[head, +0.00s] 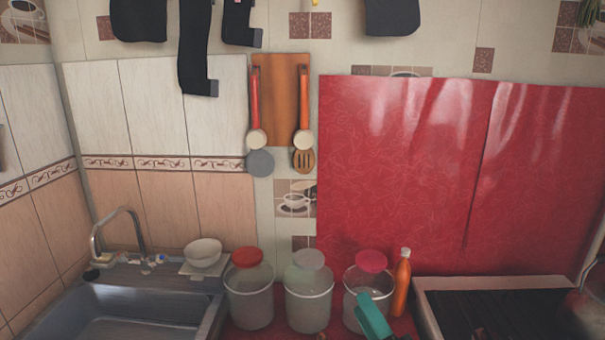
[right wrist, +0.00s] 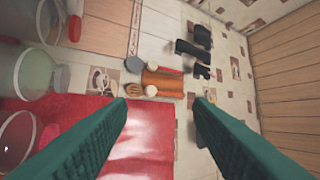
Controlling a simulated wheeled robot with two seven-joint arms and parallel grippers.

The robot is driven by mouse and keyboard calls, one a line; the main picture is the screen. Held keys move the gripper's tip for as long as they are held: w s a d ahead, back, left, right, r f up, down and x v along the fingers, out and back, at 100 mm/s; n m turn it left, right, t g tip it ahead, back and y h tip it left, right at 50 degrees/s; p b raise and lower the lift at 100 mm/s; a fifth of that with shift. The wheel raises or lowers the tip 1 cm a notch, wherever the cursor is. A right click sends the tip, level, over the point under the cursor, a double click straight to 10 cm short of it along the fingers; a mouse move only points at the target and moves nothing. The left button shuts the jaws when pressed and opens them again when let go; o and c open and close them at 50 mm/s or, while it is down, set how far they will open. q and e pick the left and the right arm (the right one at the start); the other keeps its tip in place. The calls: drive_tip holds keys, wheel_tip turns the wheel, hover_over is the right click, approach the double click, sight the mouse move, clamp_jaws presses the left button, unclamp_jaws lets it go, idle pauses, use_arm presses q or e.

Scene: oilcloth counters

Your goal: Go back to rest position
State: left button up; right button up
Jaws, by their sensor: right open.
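My right gripper (head: 372,317) shows as a teal finger at the bottom edge of the head view, in front of the right-hand container. In the right wrist view, its two teal fingers are spread wide with nothing between them, so the right gripper (right wrist: 159,104) is open and empty. The wall and the red panel (right wrist: 150,125) lie beyond the fingers. My left gripper is not in view.
Clear containers with a red lid (head: 246,258), a pale lid (head: 309,259) and a pink lid (head: 371,261) line the counter beside an orange bottle (head: 401,284). A sink (head: 150,308) is left, a dark ribbed surface (head: 490,313) right. Utensils hang on the wall.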

drive_tip(key=s+d+f+m+g+h, duration=0.1)
drive_tip(key=d+f+m+g+h, duration=0.1)
drive_tip(key=d+f+m+h, duration=0.8)
drive_tip(key=s+d+f+m+g+h, duration=0.1)
drive_tip(key=s+f+m+g, duration=0.75)
drive_tip(key=f+m, duration=0.2)
drive_tip(key=s+f+m+g+y, duration=0.1)
drive_tip(key=s+f+m+g, duration=0.45)
drive_tip(key=s, duration=0.85)
wheel_tip(320, 180, down, 28)
drive_tip(key=s+r+n+g, duration=0.1)
drive_tip(key=n+g, duration=0.1)
drive_tip(key=s+d+f+g, duration=0.1)
drive_tip(key=s+d+f, duration=0.1)
drive_tip(key=s+f, duration=1.4)
drive_tip(key=shift+n, duration=0.3)
